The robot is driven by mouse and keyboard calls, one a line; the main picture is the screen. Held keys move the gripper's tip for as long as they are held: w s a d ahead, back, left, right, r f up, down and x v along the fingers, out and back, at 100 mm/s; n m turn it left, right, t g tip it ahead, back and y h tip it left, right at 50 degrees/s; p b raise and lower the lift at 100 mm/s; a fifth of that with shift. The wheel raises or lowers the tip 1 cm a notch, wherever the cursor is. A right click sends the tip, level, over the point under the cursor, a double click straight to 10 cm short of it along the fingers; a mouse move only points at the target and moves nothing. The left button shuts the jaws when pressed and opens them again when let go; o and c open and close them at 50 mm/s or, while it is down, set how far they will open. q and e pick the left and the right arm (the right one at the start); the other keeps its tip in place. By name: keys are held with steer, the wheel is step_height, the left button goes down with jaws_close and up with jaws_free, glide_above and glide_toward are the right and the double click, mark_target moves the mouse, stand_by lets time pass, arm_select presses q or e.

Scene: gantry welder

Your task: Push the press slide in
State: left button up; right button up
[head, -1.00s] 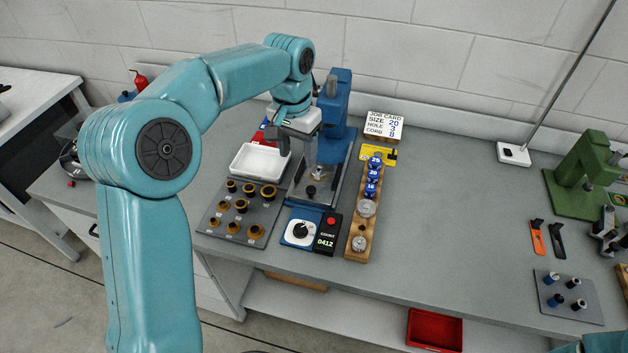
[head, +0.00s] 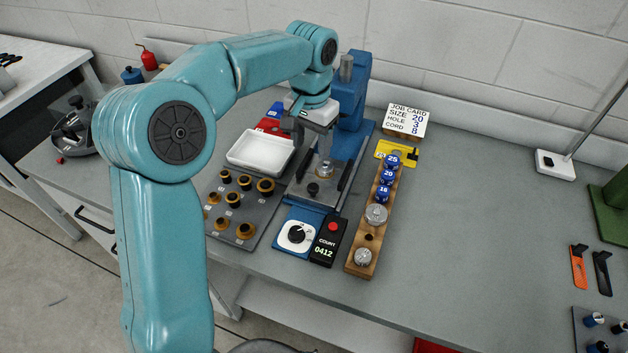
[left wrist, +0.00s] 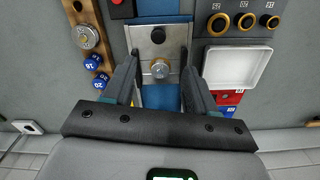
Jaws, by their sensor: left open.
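The blue press (head: 352,95) stands at the back of the bench. Its metal slide (head: 298,194) sticks out toward the front, with a black knob (head: 313,189) at its front end and a small round metal piece (head: 325,170) further back. The left wrist view shows the slide (left wrist: 174,40), the knob (left wrist: 158,35) and the round piece (left wrist: 160,68). My left gripper (head: 314,146) is above the slide by the press. Its dark fingers (left wrist: 162,62) are apart, one on each side of the slide in that view, with nothing held. Contact cannot be told. My right gripper is out of view.
A white tray (head: 260,168) and a plate of brass-rimmed bushings (head: 227,222) are left of the slide. A dial box (head: 297,233) and counter (head: 327,240) sit in front. A wooden rack (head: 366,247) with blue-capped and metal pieces is right.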

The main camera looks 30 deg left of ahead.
mark_target(313, 186)
arm_select(q)
step_height(313, 186, down, 12)
steer(key=shift+w+d+f, duration=0.1)
steer(key=shift+d, duration=0.05)
steer(key=shift+w+f, duration=0.1)
steer(key=shift+f, duration=0.25)
jaws_close()
